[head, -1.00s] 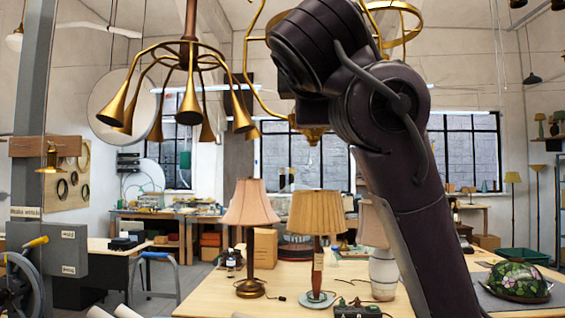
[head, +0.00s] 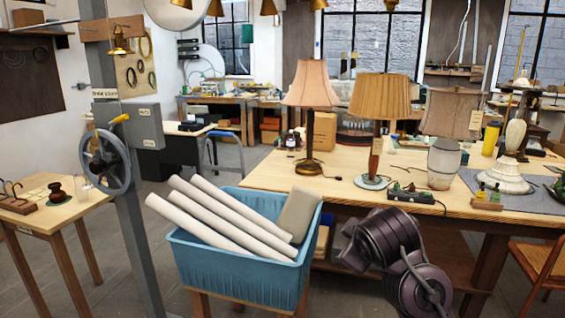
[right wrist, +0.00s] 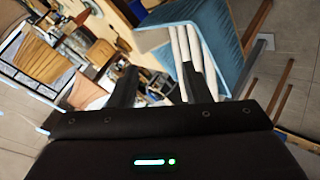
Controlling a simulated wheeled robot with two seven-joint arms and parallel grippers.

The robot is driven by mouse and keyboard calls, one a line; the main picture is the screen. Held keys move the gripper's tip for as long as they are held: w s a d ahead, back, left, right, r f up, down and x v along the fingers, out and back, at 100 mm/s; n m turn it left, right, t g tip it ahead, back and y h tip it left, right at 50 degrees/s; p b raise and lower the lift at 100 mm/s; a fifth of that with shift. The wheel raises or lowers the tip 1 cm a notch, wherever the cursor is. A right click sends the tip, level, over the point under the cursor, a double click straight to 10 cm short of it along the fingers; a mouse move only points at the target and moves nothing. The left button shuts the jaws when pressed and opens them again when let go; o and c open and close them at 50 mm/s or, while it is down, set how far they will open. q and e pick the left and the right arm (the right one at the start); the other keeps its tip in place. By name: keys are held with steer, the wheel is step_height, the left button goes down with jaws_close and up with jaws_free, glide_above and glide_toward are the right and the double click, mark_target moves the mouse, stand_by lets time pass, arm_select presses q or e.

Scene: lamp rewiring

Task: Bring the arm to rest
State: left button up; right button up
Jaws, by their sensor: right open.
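My dark arm (head: 395,255) shows in the head view at the bottom right of centre, low in front of the workbench. Its gripper is not visible in the head view. In the right wrist view my right gripper (right wrist: 160,88) is open, with its two dark fingers apart and no object held between them. Beyond the fingers are the blue bin (right wrist: 222,35) and its pale rolls (right wrist: 183,50). My left gripper is in neither view.
The blue bin (head: 240,262) with rolls stands on a stool before the workbench (head: 270,178). Several lamps, including a pink-shaded one (head: 310,85), stand on the bench. A grey post with a handwheel (head: 107,160) is at left, and a wooden chair (head: 545,250) at right.

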steer(key=s+d+f+m+g, duration=0.1)
steer(key=s+f+m+g, duration=0.1)
steer(key=s+f, duration=0.55)
steer(key=s+d+f+m+g, duration=0.15)
steer(key=s+f, duration=0.35)
steer(key=f, duration=0.5)
steer(key=s+d+f+m+g, duration=0.1)
steer(key=s+f+m+g, duration=0.1)
steer(key=s+f, duration=0.35)
steer(key=s+d+f+m+g, duration=0.1)
steer(key=s+f+m, duration=0.15)
steer(key=s, duration=0.65)
step_height(320, 180, down, 30)
steer(key=s+g, duration=0.2)
steer(key=s+d+f, duration=0.1)
steer(key=s+f, duration=0.9)
steer(key=s+d+f+b, duration=0.1)
steer(key=s+d+f, duration=0.1)
steer(key=s+f, duration=0.8)
steer(key=shift+d+n+g+y, duration=0.3)
steer(key=shift+g, duration=0.15)
steer(key=shift+f, duration=0.1)
